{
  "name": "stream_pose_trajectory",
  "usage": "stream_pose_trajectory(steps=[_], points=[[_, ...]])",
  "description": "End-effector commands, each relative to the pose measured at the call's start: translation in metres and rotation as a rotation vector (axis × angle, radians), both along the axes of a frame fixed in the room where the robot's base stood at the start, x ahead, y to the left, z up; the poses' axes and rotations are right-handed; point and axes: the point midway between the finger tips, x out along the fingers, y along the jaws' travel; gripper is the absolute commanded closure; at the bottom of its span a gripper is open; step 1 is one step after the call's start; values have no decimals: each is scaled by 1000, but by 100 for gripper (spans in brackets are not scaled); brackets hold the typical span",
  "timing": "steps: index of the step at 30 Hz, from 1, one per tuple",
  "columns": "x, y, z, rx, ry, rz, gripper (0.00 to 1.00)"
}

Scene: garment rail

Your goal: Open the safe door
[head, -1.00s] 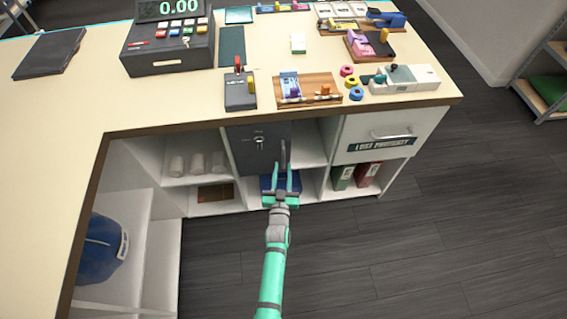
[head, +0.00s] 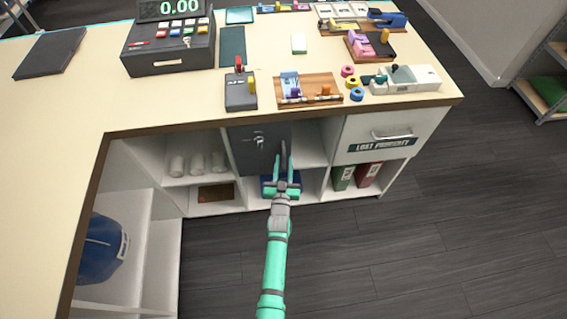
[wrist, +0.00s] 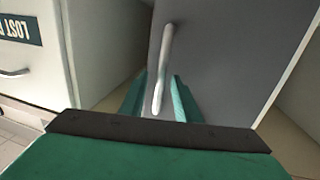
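The safe door (head: 255,158) is a dark grey panel in the counter's front, with a key in its lock (head: 258,141). It looks shut or nearly so; I cannot tell exactly. Its upright bar handle (head: 283,152) is near the right edge in the head view. In the wrist view, the grey door (wrist: 225,60) fills the right side and the handle (wrist: 164,65) runs down between my fingers. My gripper (head: 285,172) is at the handle's lower part. In the wrist view, my gripper (wrist: 158,98) has its fingers apart, one on each side of the handle, without a visible grip.
A lost property drawer (head: 385,130) is right of the safe, with green and red binders (head: 355,176) below. Open shelves with white rolls (head: 197,164) are left of it. The countertop (head: 200,110) overhangs the safe. A blue box (head: 268,187) sits below the door.

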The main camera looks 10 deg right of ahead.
Motion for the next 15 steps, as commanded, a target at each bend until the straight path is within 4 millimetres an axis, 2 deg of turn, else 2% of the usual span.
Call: stream_pose_trajectory(steps=[7,9,11,15], points=[[0,0,0,0,0,1,71],[0,1,0,0,0,1,87],[0,1,0,0,0,2,100],[0,1,0,0,0,1,100]])
